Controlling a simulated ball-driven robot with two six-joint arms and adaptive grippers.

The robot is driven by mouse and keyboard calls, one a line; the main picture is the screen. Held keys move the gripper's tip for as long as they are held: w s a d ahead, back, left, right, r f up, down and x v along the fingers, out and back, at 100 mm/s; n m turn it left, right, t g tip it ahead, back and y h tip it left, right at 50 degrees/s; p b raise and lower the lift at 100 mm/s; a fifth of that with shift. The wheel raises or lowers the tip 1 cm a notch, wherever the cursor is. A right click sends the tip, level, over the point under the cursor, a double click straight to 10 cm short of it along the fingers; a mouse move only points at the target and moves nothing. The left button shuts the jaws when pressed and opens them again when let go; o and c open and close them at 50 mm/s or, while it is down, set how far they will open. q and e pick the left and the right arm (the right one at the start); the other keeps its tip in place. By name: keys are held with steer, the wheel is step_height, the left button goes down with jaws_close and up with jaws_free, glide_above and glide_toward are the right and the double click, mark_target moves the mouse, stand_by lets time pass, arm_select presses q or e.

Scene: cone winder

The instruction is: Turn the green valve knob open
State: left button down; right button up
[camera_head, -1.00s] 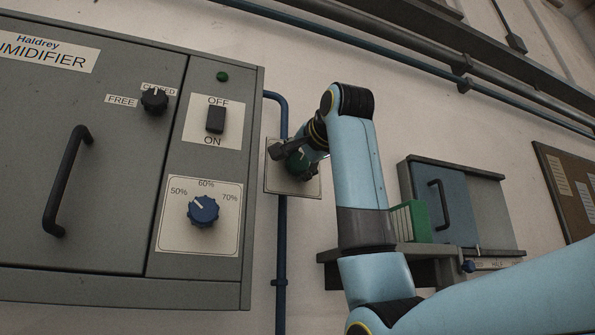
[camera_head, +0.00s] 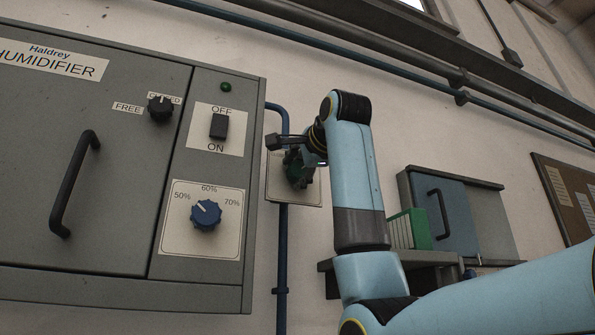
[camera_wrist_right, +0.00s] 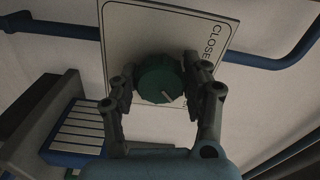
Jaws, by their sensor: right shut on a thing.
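The green valve knob (camera_wrist_right: 160,78) sits on a pale plate (camera_wrist_right: 122,22) on the wall, and a white pointer line shows on its face. "CLOSE" is readable on the plate in the right wrist view; the rest of the lettering is hidden. In the head view the knob (camera_head: 293,168) is partly covered by my gripper. My right gripper (camera_wrist_right: 160,86) has one finger on each side of the knob and is shut on it. The gripper also shows in the head view (camera_head: 297,160). My left gripper is not in view.
The grey humidifier cabinet (camera_head: 120,235) stands left of the plate, with a blue dial (camera_head: 206,215) and black switch (camera_head: 218,126). A blue pipe (camera_head: 282,250) runs vertically behind the plate. A small cabinet (camera_head: 455,210) is at the right.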

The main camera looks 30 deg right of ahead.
steer(key=o, duration=1.2)
steer(key=v, duration=1.2)
steer(key=shift+s+d+f, duration=0.1)
